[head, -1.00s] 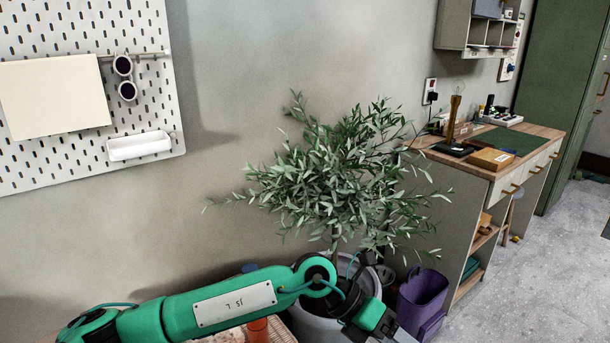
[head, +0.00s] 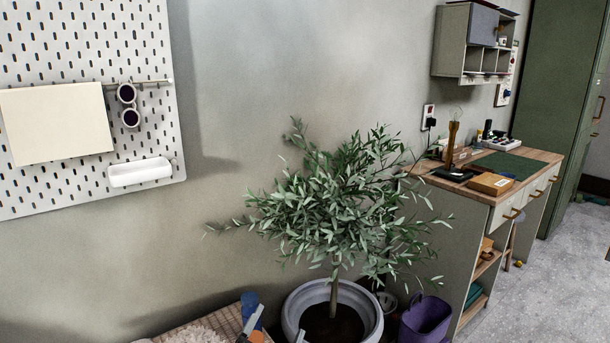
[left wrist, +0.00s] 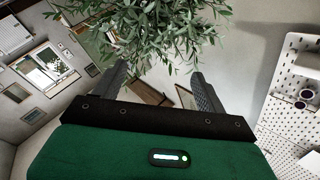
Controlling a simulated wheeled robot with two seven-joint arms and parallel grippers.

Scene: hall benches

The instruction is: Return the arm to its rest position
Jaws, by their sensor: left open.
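My left gripper (head: 275,329) shows only as two grey fingertips at the bottom edge of the head view, between the wooden bench top and the potted tree. The rest of my left arm is out of that view. In the left wrist view my left gripper (left wrist: 160,70) is open, its two dark fingers spread with nothing held between them. Leaves of the tree (left wrist: 155,28) show beyond the fingers there. My right gripper is not in view.
The leafy tree (head: 335,205) stands in a grey pot (head: 295,305) near the wall. A purple bucket (head: 425,322) is right of it. A wooden bench top (head: 205,325) lies lower left. A workbench (head: 480,190) stands right; a pegboard (head: 75,75) hangs left.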

